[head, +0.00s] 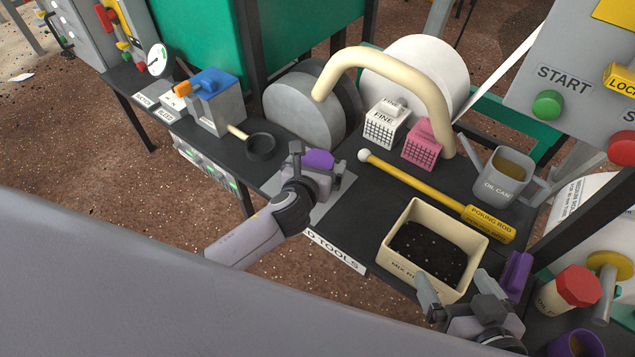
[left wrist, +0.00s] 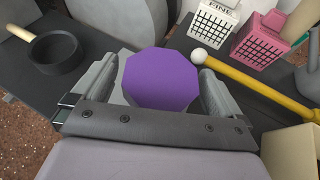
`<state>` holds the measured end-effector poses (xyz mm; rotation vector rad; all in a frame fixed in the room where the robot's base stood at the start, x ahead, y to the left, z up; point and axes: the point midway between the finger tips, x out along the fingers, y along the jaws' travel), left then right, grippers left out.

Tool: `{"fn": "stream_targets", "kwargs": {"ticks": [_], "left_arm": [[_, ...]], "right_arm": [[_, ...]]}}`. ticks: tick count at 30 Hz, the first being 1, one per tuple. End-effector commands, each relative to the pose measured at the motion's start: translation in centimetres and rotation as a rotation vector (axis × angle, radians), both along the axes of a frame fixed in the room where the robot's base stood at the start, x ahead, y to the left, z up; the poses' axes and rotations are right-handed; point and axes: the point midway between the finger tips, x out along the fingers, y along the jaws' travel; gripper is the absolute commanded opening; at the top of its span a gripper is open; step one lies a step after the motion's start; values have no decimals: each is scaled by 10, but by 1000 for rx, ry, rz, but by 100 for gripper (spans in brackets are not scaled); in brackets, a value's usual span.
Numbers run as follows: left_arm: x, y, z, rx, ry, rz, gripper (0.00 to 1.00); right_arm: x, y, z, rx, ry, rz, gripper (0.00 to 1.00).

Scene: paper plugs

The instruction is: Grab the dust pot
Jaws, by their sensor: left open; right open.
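No readable label marks a dust pot. A purple eight-sided object (head: 319,158) stands on the black bench, and its flat top fills the middle of the left wrist view (left wrist: 161,77). My left gripper (head: 313,168) is open with a finger on either side of it; I cannot tell whether they touch it. Its lower part is hidden by the gripper. My right gripper (head: 459,291) is open and empty at the front edge of the mix box (head: 413,282). A purple round container (head: 573,345) is cut off at the bottom right.
A black pan (head: 261,147) lies left of my left gripper. White FINE block (head: 386,126), pink block (head: 423,145) and yellow poking rod (head: 440,194) lie behind and right. An oil can (head: 503,178) and red-capped jar (head: 568,291) stand at right. The bench front edge is close.

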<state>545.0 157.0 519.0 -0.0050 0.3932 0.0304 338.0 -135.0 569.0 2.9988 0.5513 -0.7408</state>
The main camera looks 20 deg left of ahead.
Motion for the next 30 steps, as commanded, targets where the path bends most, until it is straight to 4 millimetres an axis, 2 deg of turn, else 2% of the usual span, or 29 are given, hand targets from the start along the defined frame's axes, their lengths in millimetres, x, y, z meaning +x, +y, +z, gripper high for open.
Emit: {"fn": "stream_targets", "kwargs": {"ticks": [6, 11, 12, 14, 23, 30], "left_arm": [[1, 0, 1, -1, 0, 0, 100], [0, 0, 0, -1, 0, 0, 48], [0, 0, 0, -1, 0, 0, 35], [1, 0, 1, -1, -1, 0, 20], [1, 0, 5, 0, -2, 0, 20], [1, 1, 32, 0, -5, 0, 20]], "right_arm": [[0, 1, 1, 4, 0, 0, 100], [0, 0, 1, 2, 0, 0, 100], [0, 0, 1, 2, 0, 0, 100], [0, 0, 1, 2, 0, 0, 100], [1, 0, 4, -2, -3, -1, 100], [0, -8, 15, -44, -12, -11, 100]]}}
